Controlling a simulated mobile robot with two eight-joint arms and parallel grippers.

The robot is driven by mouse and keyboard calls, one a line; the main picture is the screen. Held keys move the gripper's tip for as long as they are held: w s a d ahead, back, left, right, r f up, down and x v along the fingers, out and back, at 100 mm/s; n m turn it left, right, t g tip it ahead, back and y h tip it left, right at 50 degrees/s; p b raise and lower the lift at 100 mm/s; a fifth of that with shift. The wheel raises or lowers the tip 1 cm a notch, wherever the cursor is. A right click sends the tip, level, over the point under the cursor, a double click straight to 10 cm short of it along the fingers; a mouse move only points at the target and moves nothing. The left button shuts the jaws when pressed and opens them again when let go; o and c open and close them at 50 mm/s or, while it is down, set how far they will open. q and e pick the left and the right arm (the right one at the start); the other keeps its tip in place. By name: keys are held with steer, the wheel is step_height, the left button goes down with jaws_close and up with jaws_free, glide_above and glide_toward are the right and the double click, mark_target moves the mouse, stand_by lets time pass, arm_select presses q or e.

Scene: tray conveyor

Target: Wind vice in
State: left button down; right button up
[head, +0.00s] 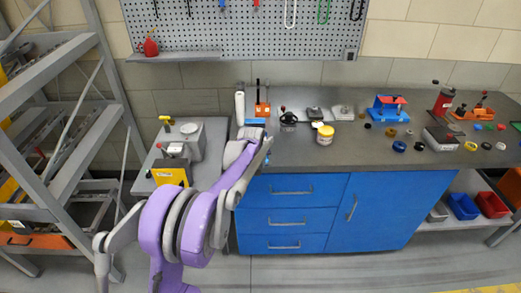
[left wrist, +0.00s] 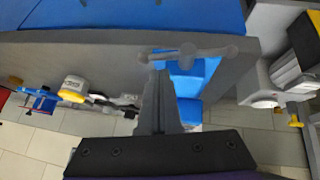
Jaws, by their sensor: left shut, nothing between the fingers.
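The blue vice (head: 255,122) sits at the left end of the grey bench, mostly hidden behind my left arm in the head view. In the left wrist view its blue body (left wrist: 188,78) shows at the bench edge, with a grey bar handle (left wrist: 205,52) with rounded ends across its front. My left gripper (head: 267,143) is shut and empty in front of the vice. In the left wrist view the fingertips (left wrist: 159,72) point at the handle, close to its left part; I cannot tell whether they touch. How far the jaws are apart is hidden. My right gripper is not in view.
A yellow-and-white tub (head: 325,134) and a blue-and-red fixture (head: 388,108) stand right on the bench (head: 360,155). Blue drawers (head: 283,208) are below. A grey machine with a yellow front (head: 172,176) stands left, beside a metal rack (head: 95,125). The floor in front is clear.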

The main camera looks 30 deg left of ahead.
mark_target(269, 164)
arm_select(q)
steer(key=shift+d+f, duration=0.1)
steer(key=shift+f, duration=0.3)
